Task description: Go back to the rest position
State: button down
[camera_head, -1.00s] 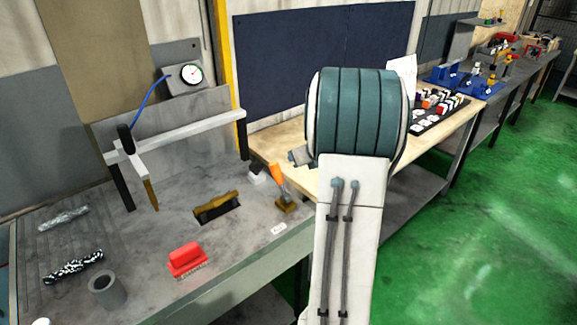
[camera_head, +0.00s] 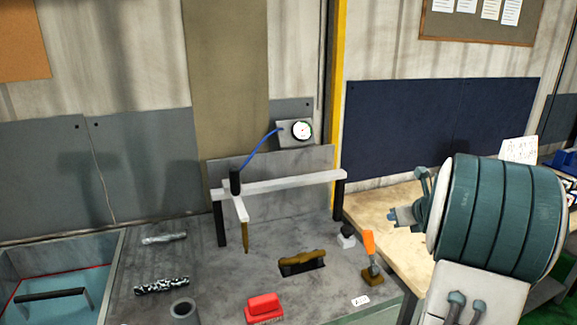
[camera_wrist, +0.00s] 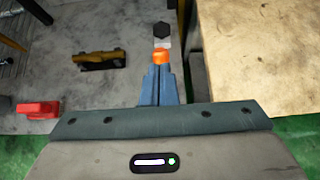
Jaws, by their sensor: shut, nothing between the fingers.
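My gripper (camera_wrist: 158,92) shows in the wrist view with its blue-grey fingers together and nothing between them. In the head view my gripper (camera_head: 392,216) is only partly visible, at the left of my teal arm joint, above the wooden table's near end.
A blue basin (camera_head: 60,285) is at left. The wooden table (camera_head: 385,205) is mostly bare here.

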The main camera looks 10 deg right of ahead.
jog(key=s+a+r+n+g+y, duration=0.1)
jog(key=s+a+n, duration=0.2)
jog(key=a+n, duration=0.35)
jog(key=s+a+n+g, duration=0.2)
jog(key=s+a+n, duration=0.25)
jog(key=a, duration=0.35)
jog(key=s+a+r+n+g+y, duration=0.1)
jog(key=s+a+n, duration=0.2)
jog(key=a+n, duration=0.35)
jog(key=s+a+f+n+g+h, duration=0.1)
jog(key=s+a+n, duration=0.2)
jog(key=s+n, duration=0.4)
jog(key=s+a+f+n+g+h, duration=0.1)
jog(key=s+a+n, duration=0.3)
jog(key=s+n, duration=0.4)
jog(key=shift+f+n+g+h, duration=0.3)
jog(key=shift+f+n+h, duration=0.15)
jog(key=shift+n, duration=0.7)
